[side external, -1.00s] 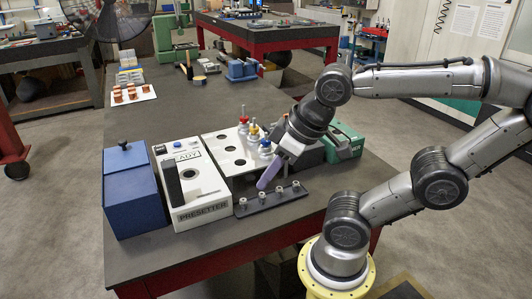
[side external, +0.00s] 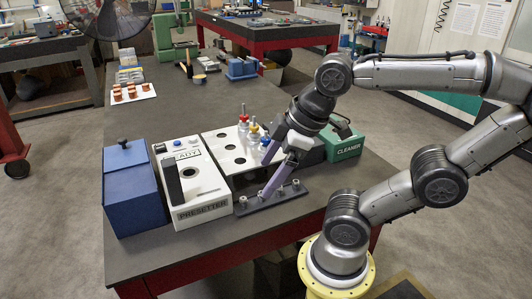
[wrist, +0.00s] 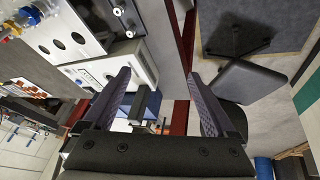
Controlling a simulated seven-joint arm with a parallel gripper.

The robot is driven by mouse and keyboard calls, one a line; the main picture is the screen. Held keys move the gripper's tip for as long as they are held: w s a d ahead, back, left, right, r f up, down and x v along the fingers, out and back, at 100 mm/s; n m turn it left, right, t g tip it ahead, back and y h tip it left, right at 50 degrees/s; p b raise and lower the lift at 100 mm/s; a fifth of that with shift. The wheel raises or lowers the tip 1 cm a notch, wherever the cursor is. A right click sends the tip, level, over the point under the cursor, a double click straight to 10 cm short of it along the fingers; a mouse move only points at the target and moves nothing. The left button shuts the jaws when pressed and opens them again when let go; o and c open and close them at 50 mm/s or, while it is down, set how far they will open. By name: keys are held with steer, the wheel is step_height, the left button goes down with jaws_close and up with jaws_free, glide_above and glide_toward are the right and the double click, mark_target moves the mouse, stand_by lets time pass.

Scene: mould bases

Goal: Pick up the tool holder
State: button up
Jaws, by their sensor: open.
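Several tool holders stand upright in a white rack (side external: 213,141) with round holes. In the side view a red-topped holder (side external: 243,118), a yellow-topped holder (side external: 254,132) and a blue-topped holder (side external: 265,146) show along its right side. They show partly at the upper left edge of the wrist view (wrist: 14,28). My gripper (side external: 281,187) is open and empty, its purple fingers pointing down over the dark bar with studs (side external: 258,203), in front and to the right of the holders. The wrist view shows both fingers spread apart (wrist: 158,76).
Left of the rack are the white presetter (side external: 203,208) and a blue box (side external: 133,190). A green cleaner box (side external: 346,148) stands right of my gripper. The bench's far middle (side external: 165,115) is clear. A tray with copper pieces (side external: 146,92) lies farther back.

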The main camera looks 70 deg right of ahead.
steer(key=w+d+r+n+g, duration=0.3)
steer(key=w+d+r+n, duration=0.5)
steer(key=n, duration=0.3)
steer(key=m+g, duration=0.1)
steer(key=g, duration=0.1)
glide_above(266, 138)
steer(key=w, duration=0.1)
step_height(266, 138, down, 4)
steer(key=r, duration=0.1)
steer(key=f, duration=0.8)
steer(key=shift+d+f, duration=0.25)
steer(key=shift+f, duration=0.1)
steer(key=shift+s+f, duration=0.25)
steer(key=shift+f, duration=1.15)
steer(key=shift+s+f, duration=0.2)
steer(key=shift+f, duration=1.15)
jaws_close()
steer(key=shift+r, duration=0.1)
